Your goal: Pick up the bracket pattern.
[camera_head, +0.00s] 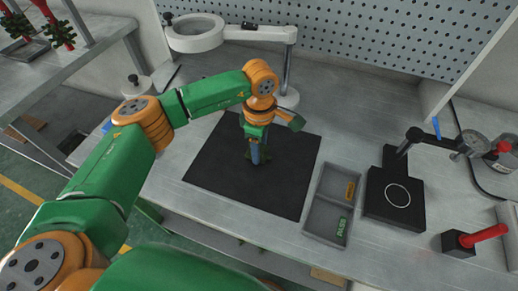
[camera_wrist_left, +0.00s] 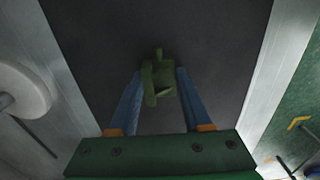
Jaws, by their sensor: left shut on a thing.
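The bracket pattern is a small green piece (camera_wrist_left: 158,84) with a short stub, seen in the left wrist view between two blue fingers. My left gripper (camera_head: 257,159) points down over the black mat (camera_head: 215,165) in the head view, and its fingers are closed on the pattern. In the head view the pattern is mostly hidden by the gripper. Whether it touches the mat I cannot tell. My right gripper is not in view.
A grey two-compartment tray (camera_head: 318,219) stands right of the mat. Beyond it are a black fixture with a white ring (camera_head: 375,206) and a red-handled tool (camera_head: 488,233). A ring magnifier (camera_head: 196,44) stands behind. The mat's front area is clear.

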